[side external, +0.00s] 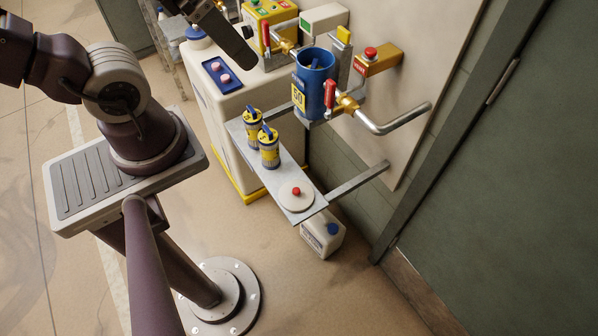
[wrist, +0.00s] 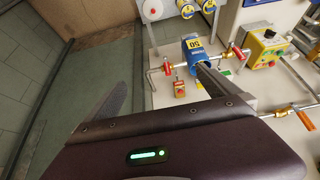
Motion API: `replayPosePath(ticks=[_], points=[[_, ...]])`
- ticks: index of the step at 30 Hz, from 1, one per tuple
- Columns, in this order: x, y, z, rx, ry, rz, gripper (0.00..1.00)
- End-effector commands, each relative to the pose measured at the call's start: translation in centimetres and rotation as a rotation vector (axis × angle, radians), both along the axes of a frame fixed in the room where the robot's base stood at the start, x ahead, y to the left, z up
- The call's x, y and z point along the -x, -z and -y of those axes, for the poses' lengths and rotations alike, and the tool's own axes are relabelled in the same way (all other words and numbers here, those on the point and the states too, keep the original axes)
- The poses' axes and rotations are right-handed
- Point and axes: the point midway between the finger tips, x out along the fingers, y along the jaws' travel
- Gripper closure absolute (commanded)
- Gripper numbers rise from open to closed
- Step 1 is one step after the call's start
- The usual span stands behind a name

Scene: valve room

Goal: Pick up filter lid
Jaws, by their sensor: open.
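The filter lid (side external: 296,195) is a pale round disc with a red knob. It lies flat on the near end of the grey shelf (side external: 252,157). In the wrist view the lid (wrist: 152,9) is at the top edge, partly cut off. The blue filter housing (side external: 314,88) is open at the top, with something yellowish inside that I cannot make out. My gripper (wrist: 164,78) is open and empty, its fingers wide apart, well away from the lid.
Two yellow-and-blue filter cartridges (side external: 262,145) stand on the shelf beside the lid. Red-handled valves and pipes (side external: 381,125) flank the housing. A white jug (side external: 322,234) stands below the shelf.

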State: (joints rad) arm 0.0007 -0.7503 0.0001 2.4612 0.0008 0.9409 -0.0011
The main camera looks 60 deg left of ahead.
Motion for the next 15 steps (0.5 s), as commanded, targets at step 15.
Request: replayPosePath(ticks=[15], points=[[-7.6,-5.0,0.1,0.433,-1.109,-0.317,0.00]])
